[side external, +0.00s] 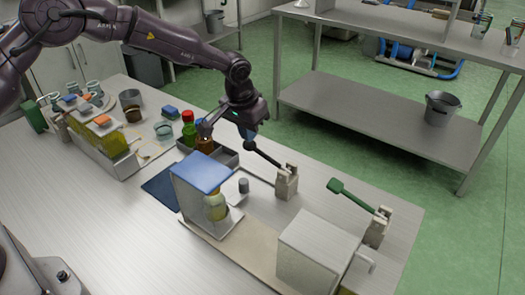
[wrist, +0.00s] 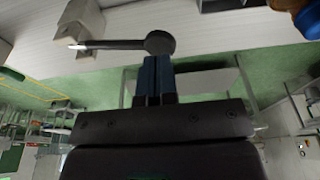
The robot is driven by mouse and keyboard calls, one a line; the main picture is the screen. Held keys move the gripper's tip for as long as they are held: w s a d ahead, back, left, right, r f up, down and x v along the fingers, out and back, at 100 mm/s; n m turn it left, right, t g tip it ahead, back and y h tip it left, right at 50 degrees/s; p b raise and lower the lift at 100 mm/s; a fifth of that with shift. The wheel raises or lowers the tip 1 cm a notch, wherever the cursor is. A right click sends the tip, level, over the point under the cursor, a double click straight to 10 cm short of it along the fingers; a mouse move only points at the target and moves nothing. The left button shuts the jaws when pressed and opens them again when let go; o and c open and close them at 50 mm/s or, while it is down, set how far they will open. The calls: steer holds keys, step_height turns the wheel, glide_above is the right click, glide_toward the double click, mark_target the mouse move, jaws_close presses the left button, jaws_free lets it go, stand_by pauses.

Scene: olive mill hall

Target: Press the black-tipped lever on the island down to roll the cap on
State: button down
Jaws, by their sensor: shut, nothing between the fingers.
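The black-tipped lever (side external: 265,155) rises at a slant from a beige stand (side external: 287,184) on the island, its round black tip at the upper left end. My gripper (side external: 251,139) is shut and empty, with its fingertips right by that tip. In the wrist view the blue fingers of my gripper (wrist: 154,65) are together, and the black lever tip (wrist: 160,43) shows just past them; I cannot tell whether they touch. A bottle (side external: 215,206) with a yellowish filling stands under a blue-topped clear housing (side external: 203,172) left of the lever stand.
A second lever with a green tip (side external: 352,194) stands to the right, behind a metal box (side external: 318,250). A grey tray (side external: 222,156) with red-capped and brown bottles is left of my gripper. A steel shelf table (side external: 380,110) stands beyond the island across green floor.

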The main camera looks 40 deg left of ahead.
mark_target(249, 148)
steer(key=shift+f, duration=2.55)
steer(key=shift+r, duration=2.55)
step_height(249, 148, up, 5)
steer(key=shift+r, duration=0.1)
